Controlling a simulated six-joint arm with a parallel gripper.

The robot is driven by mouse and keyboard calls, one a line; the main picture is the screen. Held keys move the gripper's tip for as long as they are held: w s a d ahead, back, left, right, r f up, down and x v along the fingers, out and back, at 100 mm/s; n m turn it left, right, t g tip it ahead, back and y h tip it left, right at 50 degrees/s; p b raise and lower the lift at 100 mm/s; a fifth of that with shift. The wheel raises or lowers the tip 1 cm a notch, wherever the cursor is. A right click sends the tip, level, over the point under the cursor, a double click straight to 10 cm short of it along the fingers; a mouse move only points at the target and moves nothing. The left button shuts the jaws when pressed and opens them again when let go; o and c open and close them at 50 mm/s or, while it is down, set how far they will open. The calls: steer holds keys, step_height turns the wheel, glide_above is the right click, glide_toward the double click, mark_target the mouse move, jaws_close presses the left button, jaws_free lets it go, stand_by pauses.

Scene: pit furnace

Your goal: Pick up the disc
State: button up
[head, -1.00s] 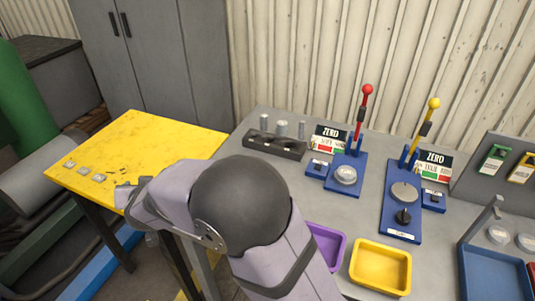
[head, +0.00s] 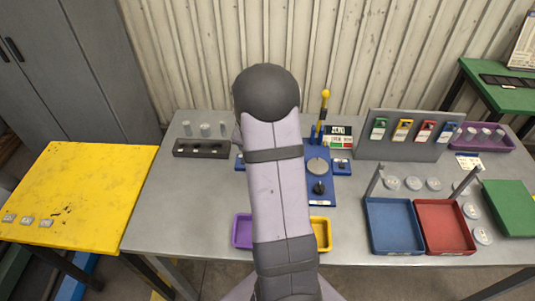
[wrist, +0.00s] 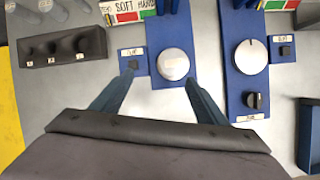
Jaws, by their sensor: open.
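In the wrist view my gripper (wrist: 160,80) is open, its two dark blue fingers reaching toward a light metal disc (wrist: 173,64). The disc lies on the left blue press base (wrist: 178,100), just beyond the gap between the fingertips. I see no contact with it. A second, greyer disc (wrist: 250,57) with a short dark mark is on the right blue base (wrist: 233,88); that disc also shows in the head view (head: 317,166). In the head view my arm hides the gripper and most of the left base.
A dark block with holes (head: 201,148) stands at the left. Blue (head: 373,246) and red (head: 470,247) trays sit at the right, with several pale discs (head: 391,183) near them. Purple (head: 241,232) and yellow (head: 322,233) trays are at the front. A yellow table (head: 80,190) stands left.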

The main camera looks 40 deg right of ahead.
steer(key=shift+n, duration=0.5)
steer(key=shift+w+d+f+p, duration=0.1)
steer(key=shift+d+f, duration=0.6)
steer(key=shift+f, duration=0.35)
steer(key=shift+s+d+f+p, duration=0.1)
steer(key=shift+d+f, duration=0.65)
steer(key=shift+f, duration=0.35)
steer(key=shift+w+d+f+p, duration=0.1)
steer(key=shift+d+f, duration=0.6)
steer(key=shift+f, duration=0.35)
steer(key=shift+r, duration=0.1)
steer(key=c, duration=1.4)
